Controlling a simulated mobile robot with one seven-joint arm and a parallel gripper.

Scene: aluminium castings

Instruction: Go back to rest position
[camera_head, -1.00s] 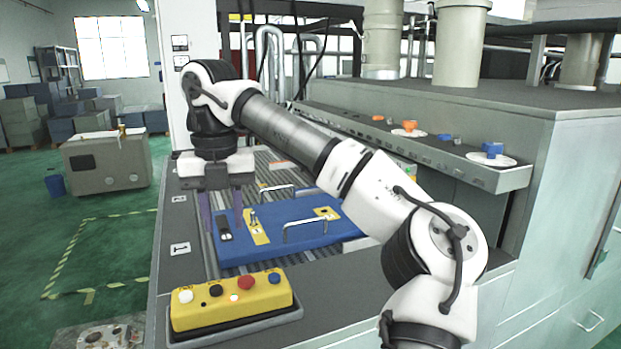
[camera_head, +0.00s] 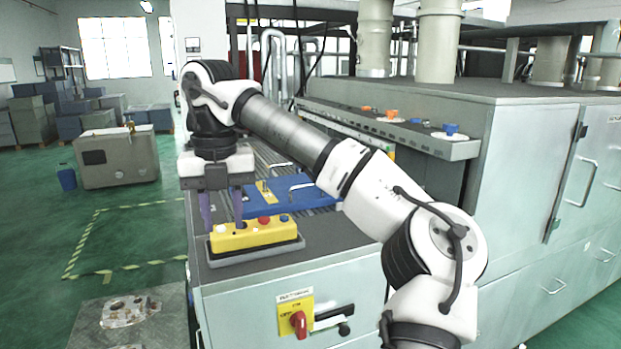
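My gripper (camera_head: 221,208) hangs from my arm at the left of the picture, pointing down. Its two purple fingers are apart with nothing seen between them. In the picture it overlaps the left end of a yellow button box (camera_head: 254,236) with several coloured buttons, on the near end of the workbench. I cannot tell how far above or in front of the box the fingers are. My arm reaches from the lower right to the upper left, bent at the elbow.
A blue plate with handles (camera_head: 296,187) lies on the bench (camera_head: 330,241) behind the button box. A red rotary switch (camera_head: 299,322) is on the bench's front. A metal casting (camera_head: 128,311) lies at lower left. The green floor (camera_head: 130,235) at left is mostly clear.

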